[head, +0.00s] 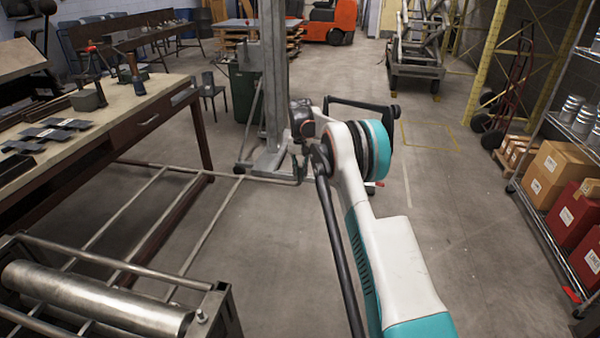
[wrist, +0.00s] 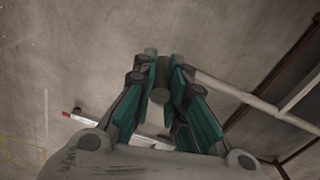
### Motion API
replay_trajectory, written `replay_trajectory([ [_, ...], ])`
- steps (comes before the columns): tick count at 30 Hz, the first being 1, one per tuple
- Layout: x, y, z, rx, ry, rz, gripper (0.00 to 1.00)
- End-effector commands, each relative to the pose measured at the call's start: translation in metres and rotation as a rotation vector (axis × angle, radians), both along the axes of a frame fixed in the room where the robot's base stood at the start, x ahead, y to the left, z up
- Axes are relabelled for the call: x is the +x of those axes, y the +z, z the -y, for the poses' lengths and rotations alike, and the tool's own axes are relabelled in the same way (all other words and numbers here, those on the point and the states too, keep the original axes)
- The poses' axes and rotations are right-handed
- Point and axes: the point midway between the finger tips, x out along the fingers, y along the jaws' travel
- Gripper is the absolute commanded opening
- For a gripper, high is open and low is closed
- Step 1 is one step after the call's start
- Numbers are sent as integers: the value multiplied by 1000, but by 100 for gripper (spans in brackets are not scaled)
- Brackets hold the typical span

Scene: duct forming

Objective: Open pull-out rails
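The pull-out rails are a low frame of thin grey metal bars (head: 211,223) running along the floor, from the roller unit at the lower left to a crossbar end near the grey column. My gripper (head: 303,150) is low at that far end, at the upright end piece of the rails, and is partly hidden by my arm. In the wrist view its two teal fingers (wrist: 164,72) stand close together with a grey-brown rail piece (wrist: 160,96) between them. They look shut on it, though contact is partly hidden. A rail bar (wrist: 232,89) extends right from behind the fingers.
A steel roller (head: 95,299) lies in a frame at the lower left. A workbench (head: 125,110) with tools stands left, and a grey column (head: 273,75) stands just behind the rails' end. A shelf with boxes (head: 565,165) is on the right. Floor right of my arm is clear.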

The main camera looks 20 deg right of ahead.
Motion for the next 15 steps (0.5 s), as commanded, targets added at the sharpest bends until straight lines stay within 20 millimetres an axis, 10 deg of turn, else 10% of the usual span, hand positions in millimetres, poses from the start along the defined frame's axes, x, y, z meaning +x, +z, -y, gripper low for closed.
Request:
replay_trajectory([
  [15, 2, 3, 2, -3, -1, 9, 35],
])
